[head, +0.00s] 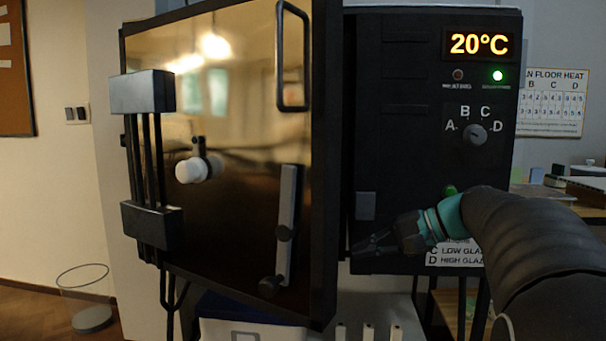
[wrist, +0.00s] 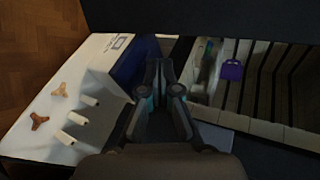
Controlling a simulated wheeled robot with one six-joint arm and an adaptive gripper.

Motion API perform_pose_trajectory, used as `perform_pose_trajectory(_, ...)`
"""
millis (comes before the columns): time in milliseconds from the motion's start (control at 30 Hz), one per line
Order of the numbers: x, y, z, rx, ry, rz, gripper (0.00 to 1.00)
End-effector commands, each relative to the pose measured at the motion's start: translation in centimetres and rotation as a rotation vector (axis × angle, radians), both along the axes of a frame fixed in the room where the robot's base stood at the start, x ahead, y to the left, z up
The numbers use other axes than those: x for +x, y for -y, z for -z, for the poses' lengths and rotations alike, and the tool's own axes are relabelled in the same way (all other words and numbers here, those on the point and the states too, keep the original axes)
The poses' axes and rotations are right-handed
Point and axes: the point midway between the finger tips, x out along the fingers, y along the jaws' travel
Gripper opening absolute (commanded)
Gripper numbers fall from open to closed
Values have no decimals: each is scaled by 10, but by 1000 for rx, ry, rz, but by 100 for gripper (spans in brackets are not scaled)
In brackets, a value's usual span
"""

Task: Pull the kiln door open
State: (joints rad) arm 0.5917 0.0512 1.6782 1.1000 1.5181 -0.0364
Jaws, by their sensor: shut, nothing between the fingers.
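The kiln door (head: 240,150) is a shiny, reflective panel in a black frame at the left of the head view. It is hinged on its left side and stands ajar, its right edge out from the kiln body (head: 400,90). A black loop handle (head: 279,60) is at its upper right and a grey latch bar (head: 287,215) lower down. My gripper (head: 358,248) is shut and empty, just right of the door's free edge; I cannot tell whether it touches. The wrist view shows its closed fingers (wrist: 162,72) beside the kiln's opening (wrist: 255,128).
A purple object (wrist: 231,70) shows in the opening. White posts (wrist: 77,118) and brown three-armed stilts (wrist: 39,121) lie on a white surface below. The display reads 20°C above a selector knob (head: 475,134). A hoop stand (head: 92,318) is at the floor's left.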

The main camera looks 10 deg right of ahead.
Motion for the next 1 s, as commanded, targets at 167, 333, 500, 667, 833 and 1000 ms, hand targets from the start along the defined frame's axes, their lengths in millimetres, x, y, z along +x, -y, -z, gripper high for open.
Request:
perform_pose_trajectory(167,22,33,-83,231,188,-67,0)
perform_pose_trajectory(333,23,52,-122,333,303,-119,0)
perform_pose_trajectory(500,24,50,-132,358,334,-136,0)
perform_pose_trajectory(667,33,29,-132,358,332,-138,0)
perform_pose_trajectory(833,48,0,-132,357,332,-138,0)
perform_pose_trajectory(1000,62,-28,-132,356,331,-138,0)
